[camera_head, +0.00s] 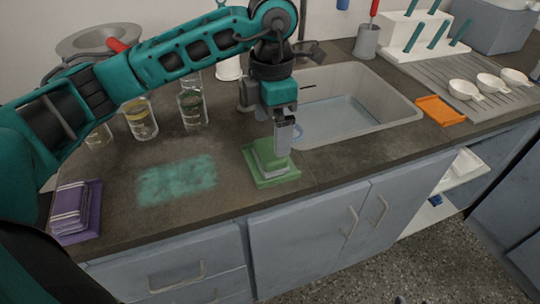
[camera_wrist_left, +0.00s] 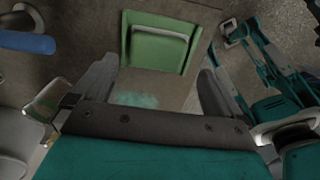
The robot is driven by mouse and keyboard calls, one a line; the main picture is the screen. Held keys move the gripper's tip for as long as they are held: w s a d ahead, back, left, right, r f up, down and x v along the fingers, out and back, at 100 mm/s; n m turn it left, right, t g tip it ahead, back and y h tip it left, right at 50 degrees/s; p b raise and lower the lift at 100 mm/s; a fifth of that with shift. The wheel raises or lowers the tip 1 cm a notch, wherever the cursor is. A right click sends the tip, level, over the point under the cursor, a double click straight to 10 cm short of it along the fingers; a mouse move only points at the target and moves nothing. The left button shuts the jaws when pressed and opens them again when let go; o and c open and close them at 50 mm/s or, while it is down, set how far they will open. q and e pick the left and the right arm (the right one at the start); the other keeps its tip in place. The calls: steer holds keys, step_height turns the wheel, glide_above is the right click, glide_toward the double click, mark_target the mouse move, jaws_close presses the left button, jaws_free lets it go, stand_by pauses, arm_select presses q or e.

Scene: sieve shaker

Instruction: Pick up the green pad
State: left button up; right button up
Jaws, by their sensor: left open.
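The green pad (camera_head: 268,164) lies on the dark counter in front of the sink. A paler grey-green block shows on its upper face. My left gripper (camera_head: 284,137) points down right over the pad, its fingers close above it. In the left wrist view the green pad (camera_wrist_left: 157,54) shows beyond and between the fingertips of my left gripper (camera_wrist_left: 158,72), which stand apart. Nothing is held between them. Whether the fingers touch the pad cannot be told. My right gripper does not show.
A teal powdery patch (camera_head: 178,180) lies left of the pad, and a purple cloth stack (camera_head: 75,212) is at the far left. Glass beakers (camera_head: 193,108) stand behind. The sink (camera_head: 400,108) and an orange tray (camera_head: 440,110) are to the right. The counter's front edge is close.

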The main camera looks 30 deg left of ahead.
mark_target(270, 149)
arm_select(q)
steer(key=f, duration=0.5)
steer(key=shift+a+f+b, duration=0.2)
steer(key=shift+b, duration=0.2)
steer(key=c, duration=0.9)
